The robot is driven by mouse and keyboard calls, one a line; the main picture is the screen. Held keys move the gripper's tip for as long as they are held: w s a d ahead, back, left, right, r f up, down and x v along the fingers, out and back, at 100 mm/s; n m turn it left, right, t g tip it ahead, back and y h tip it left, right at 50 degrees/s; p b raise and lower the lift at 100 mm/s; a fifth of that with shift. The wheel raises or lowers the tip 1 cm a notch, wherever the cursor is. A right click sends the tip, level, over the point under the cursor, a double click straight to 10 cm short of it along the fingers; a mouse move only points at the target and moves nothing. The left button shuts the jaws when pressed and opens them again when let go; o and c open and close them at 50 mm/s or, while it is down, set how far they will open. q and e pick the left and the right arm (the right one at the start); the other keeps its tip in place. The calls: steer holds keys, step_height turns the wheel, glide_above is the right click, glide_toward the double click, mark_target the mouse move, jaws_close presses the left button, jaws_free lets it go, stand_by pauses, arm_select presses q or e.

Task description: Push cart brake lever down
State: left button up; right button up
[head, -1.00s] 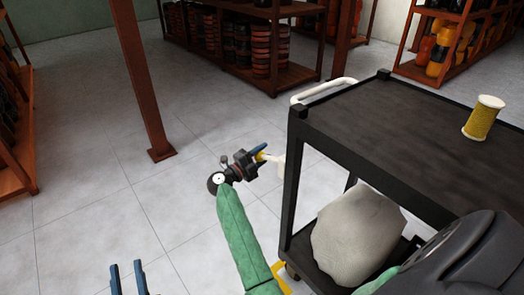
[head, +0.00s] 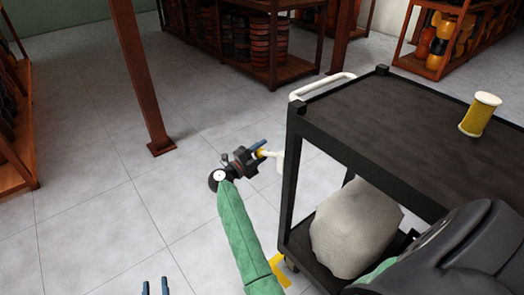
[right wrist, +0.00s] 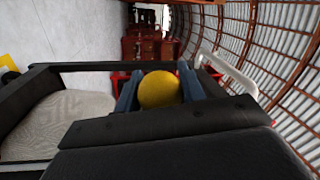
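The brake lever is a white arm (head: 280,160) at the near left side of the cart, ending in a yellow knob (head: 261,154). My right gripper (head: 261,150) is at this knob. In the right wrist view the round yellow knob (right wrist: 158,90) fills the gap between the two blue fingers, which appear to touch both sides of it. The black cart (head: 420,125) stands at the right. My left gripper (head: 155,287) shows only as two separated blue fingertips at the bottom edge, with nothing seen between them.
The cart has a white handle (head: 322,87) at its far left. A yellow spool (head: 480,114) stands on its top, and a pale sack (head: 355,230) on its lower shelf. A brown post (head: 140,75) and shelves (head: 270,45) stand behind. The floor at left is clear.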

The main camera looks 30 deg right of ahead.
steer(key=o, duration=0.4)
steer(key=shift+f, duration=0.15)
